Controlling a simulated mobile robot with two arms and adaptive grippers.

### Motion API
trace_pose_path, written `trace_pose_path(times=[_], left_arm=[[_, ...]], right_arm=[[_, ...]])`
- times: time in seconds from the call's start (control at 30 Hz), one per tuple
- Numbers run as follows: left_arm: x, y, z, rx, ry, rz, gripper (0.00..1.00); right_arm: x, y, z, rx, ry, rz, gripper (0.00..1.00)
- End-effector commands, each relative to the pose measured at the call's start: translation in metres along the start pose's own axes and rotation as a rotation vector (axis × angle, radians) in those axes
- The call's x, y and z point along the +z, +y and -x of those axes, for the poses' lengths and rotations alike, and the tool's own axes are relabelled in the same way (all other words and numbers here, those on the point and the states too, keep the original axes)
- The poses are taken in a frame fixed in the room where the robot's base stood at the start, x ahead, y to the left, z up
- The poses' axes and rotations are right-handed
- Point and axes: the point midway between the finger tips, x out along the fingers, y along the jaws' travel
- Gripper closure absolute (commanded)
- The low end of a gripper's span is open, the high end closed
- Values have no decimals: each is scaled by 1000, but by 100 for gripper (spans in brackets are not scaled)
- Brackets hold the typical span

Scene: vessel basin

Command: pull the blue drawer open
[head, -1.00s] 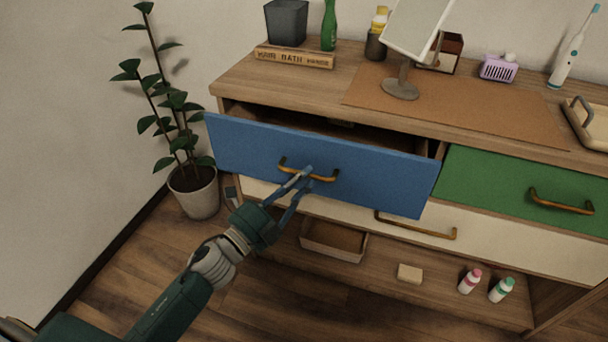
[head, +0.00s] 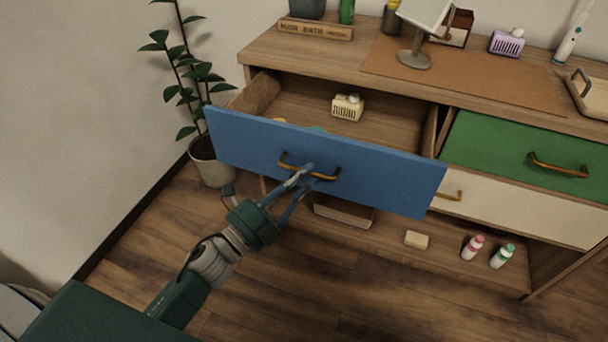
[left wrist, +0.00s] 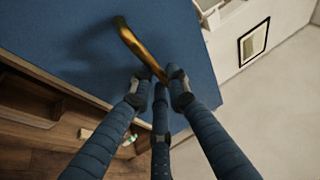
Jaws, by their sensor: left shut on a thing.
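The blue drawer (head: 370,175) is pulled well out of the wooden cabinet, with its inside showing behind the blue front. Its brass handle (head: 310,172) is at the middle of the front. My left gripper (head: 305,178) is shut on the handle. In the left wrist view the fingers (left wrist: 160,82) close around one part of the brass handle (left wrist: 138,45), against the blue front. A cream basket-like item (head: 347,107) lies in the drawer; things nearer the front are mostly hidden. My right gripper is not in view.
A green drawer (head: 500,150) beside it is closed. A potted plant (head: 212,160) stands close to the left. A low shelf below holds a soap-like block (head: 416,240) and two small bottles (head: 473,248). The floor in front is clear.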

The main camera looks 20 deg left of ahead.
Motion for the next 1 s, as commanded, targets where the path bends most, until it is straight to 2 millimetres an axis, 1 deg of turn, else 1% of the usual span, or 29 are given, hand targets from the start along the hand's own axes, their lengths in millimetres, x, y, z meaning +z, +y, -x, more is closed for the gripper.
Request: trace_pose_path(times=[0.2,0.23,0.27,0.3,0.57,0.67,0.77,0.87,1.0], left_arm=[[0,0,0,1,0,2,100],[0,0,0,1,0,2,79],[0,0,0,1,0,2,73],[0,0,0,1,0,2,65],[0,0,0,0,0,1,65],[0,1,4,1,-1,1,65],[0,2,15,4,-2,3,65],[0,2,34,5,-3,2,65],[0,2,65,5,-3,4,65]], right_arm=[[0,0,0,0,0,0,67],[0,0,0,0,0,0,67],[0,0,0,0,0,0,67],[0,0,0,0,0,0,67],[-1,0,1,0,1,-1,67],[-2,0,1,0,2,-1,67],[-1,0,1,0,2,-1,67],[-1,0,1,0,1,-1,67],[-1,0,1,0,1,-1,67]])
